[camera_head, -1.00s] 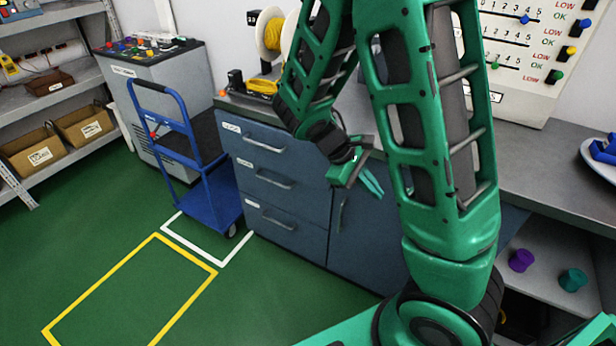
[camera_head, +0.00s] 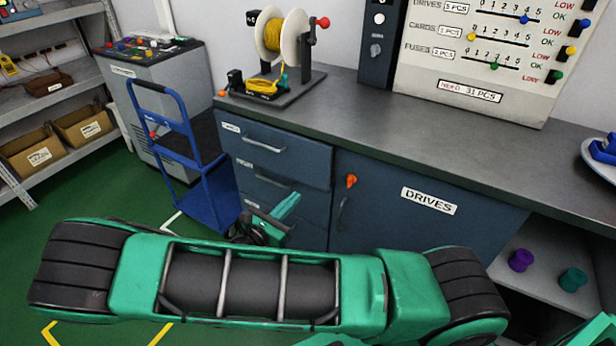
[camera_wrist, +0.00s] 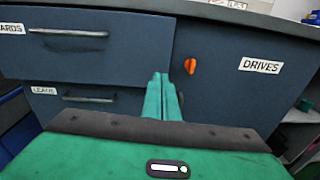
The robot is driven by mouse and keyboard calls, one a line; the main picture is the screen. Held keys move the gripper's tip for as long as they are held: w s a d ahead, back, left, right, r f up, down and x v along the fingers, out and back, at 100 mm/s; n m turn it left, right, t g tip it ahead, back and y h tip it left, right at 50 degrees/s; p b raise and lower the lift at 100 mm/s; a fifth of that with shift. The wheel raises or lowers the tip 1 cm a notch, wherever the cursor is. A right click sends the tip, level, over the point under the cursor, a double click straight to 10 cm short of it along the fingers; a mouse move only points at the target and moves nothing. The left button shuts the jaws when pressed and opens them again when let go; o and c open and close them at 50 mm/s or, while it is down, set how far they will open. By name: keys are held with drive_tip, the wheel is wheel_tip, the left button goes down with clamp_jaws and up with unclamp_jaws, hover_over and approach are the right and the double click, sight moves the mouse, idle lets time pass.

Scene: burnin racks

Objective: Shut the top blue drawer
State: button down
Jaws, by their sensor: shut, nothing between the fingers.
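The top blue drawer (camera_head: 285,152) is at the left end of the blue cabinet, under the grey worktop. It has a bar handle and a white label. It also fills the upper left of the wrist view (camera_wrist: 120,55), where its front seems to stand out past the drawer below; how far I cannot tell. My gripper (camera_head: 291,200) is shut and empty, low in front of the drawers' right side. In the wrist view its green fingertips (camera_wrist: 161,76) point at the cabinet near the drawer's lower right corner; I cannot tell whether they touch.
A cabinet door (camera_head: 400,207) labelled DRIVES, with an orange knob (camera_head: 351,181), is right of the drawers. A lower drawer (camera_wrist: 85,105) is below. A blue trolley (camera_head: 212,190) stands close on the left. A cable reel (camera_head: 282,45) is on the worktop. Green floor lies left.

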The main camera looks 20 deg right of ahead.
sight(316, 169)
drive_tip(key=shift+n+t, duration=0.5)
drive_tip(key=shift+n, duration=0.1)
drive_tip(key=x, duration=1.3)
drive_tip(key=shift+w+a+f, duration=0.25)
drive_tip(key=shift+w, duration=0.2)
drive_tip(key=shift+w, duration=0.1)
